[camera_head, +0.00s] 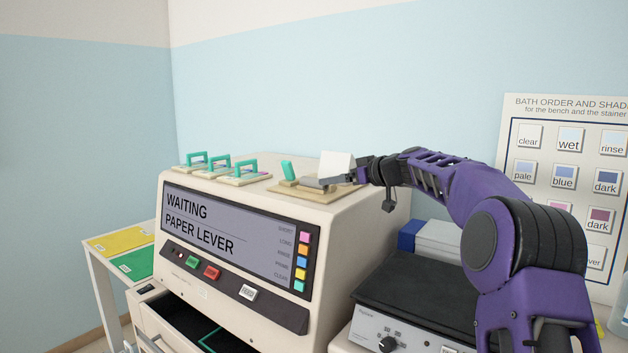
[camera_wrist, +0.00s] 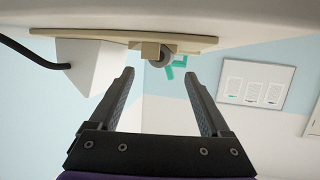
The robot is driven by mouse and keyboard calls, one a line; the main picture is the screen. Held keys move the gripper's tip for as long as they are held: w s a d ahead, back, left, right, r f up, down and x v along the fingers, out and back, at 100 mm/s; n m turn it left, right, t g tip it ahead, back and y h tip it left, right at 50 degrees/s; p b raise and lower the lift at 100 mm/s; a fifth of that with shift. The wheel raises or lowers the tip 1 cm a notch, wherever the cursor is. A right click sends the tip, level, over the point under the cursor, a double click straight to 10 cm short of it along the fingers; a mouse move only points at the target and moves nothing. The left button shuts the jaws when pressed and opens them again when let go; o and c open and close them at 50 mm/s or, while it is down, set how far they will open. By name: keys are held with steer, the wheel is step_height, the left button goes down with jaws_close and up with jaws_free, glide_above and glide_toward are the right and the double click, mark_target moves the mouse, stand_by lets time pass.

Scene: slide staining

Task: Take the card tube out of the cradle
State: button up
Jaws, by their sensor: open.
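The wrist view looks along my gripper (camera_wrist: 159,75) with its two dark fingers wide apart and nothing between them. Beyond the fingertips, a tan cradle (camera_wrist: 150,48) is fixed to a flat tan base. A small grey round end, which looks like the card tube (camera_wrist: 164,54), shows beside the cradle's block, roughly in line with the gap. In the head view my gripper (camera_head: 341,181) is at the right end of the cradle base (camera_head: 286,189) on top of the stainer. The tube cannot be made out clearly there.
A white block (camera_head: 337,165) stands close behind my gripper; the wrist view shows it with a black cable. A teal lever (camera_head: 288,170) rises from the base's left part. Several teal handles (camera_head: 219,168) stand farther left. The stainer (camera_head: 340,225) has an open drawer below.

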mark_target(314, 184)
steer(key=shift+w+a+f, duration=0.15)
steer(key=shift+w+a, duration=0.3)
steer(key=shift+w, duration=0.05)
steer(key=x, duration=0.1)
steer(key=p+x, duration=0.2)
steer(key=x, duration=0.1)
steer(key=shift+a+r, duration=0.2)
steer(key=shift+a, duration=0.15)
steer(key=shift+w+a+f, duration=0.25)
steer(key=shift+a, duration=0.05)
jaws_close()
